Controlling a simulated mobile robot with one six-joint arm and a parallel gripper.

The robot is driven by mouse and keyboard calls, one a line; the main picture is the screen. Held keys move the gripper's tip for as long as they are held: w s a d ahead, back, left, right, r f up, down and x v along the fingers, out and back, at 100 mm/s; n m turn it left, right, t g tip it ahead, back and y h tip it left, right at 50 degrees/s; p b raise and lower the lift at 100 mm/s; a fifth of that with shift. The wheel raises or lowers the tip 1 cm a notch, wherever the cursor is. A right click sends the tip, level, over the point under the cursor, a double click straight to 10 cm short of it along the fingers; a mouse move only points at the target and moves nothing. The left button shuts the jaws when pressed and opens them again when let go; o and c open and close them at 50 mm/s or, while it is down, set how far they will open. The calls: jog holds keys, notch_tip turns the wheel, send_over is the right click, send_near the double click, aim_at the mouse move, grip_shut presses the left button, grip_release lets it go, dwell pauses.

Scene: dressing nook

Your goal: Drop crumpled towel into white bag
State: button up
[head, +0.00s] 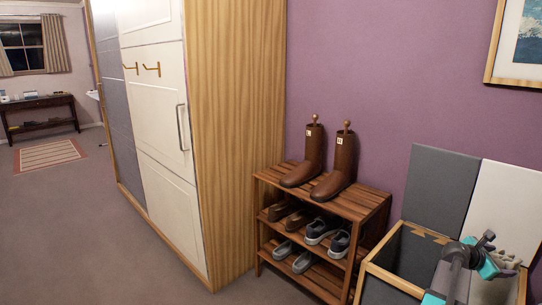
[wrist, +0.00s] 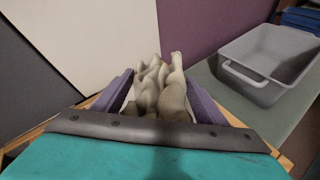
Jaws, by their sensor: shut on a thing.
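My gripper (head: 503,262) is at the lower right of the head view, above the white side of a two-part wooden-framed hamper. It is shut on the crumpled towel, a grey-beige bunched cloth (wrist: 160,88), which fills the space between the purple fingers in the wrist view. The white bag (head: 495,291) shows partly below my gripper, beside the dark grey bag (head: 408,262). The arm and gripper cover part of both openings. In the wrist view the gripper and towel hide the inside of the white bag.
A raised grey lid (head: 440,190) and white lid (head: 497,215) stand behind the hamper against the purple wall. A shoe rack (head: 345,204) with brown boots stands left of it, beside a wardrobe (head: 235,130). The wrist view shows a grey plastic bin (wrist: 262,68) at right.

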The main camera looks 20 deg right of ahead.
jog(key=shift+f, duration=0.1)
dwell(0.3)
jog(key=o, duration=1.3)
jog(key=shift+p+v, duration=0.8)
jog(key=shift+v, duration=6.15)
jog(key=shift+s, duration=0.1)
